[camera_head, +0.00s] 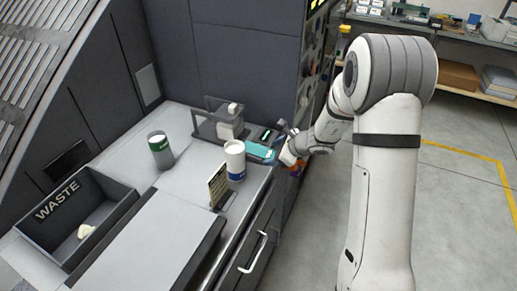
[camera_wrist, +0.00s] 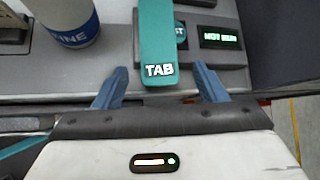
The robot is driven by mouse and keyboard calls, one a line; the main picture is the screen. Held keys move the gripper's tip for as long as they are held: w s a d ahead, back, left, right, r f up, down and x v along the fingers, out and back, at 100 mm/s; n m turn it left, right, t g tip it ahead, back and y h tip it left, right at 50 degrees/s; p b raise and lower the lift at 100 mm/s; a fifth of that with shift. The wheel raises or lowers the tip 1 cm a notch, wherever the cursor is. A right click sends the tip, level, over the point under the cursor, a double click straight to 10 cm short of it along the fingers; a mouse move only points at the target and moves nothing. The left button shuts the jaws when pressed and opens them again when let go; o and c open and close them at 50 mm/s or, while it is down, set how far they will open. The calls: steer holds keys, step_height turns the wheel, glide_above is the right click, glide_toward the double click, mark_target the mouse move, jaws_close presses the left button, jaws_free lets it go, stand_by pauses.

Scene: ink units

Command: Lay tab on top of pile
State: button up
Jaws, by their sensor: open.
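A teal tab (camera_wrist: 158,45) with the word TAB on its near end lies between the two blue fingers of my gripper (camera_wrist: 160,82) in the wrist view. Gaps show on both sides, so the fingers are open around it and not closed on it. In the head view the teal tab (camera_head: 261,151) is at the right end of the grey counter, with my gripper (camera_head: 283,156) at its right side, partly hidden by my wrist. I cannot make out a pile in either view.
A white and blue container (camera_head: 235,160) stands close left of the tab. A grey rack (camera_head: 212,128), a green and white can (camera_head: 160,149), an upright card (camera_head: 218,186) and a WASTE bin (camera_head: 122,208) are also on the counter. A small display (camera_wrist: 221,38) is right of the tab.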

steer(key=shift+w+a+f, duration=0.2)
steer(key=shift+a+f, duration=0.05)
steer(key=shift+f, duration=0.05)
steer(key=c, duration=1.1)
steer(key=shift+r, duration=0.1)
steer(key=shift+c, duration=0.2)
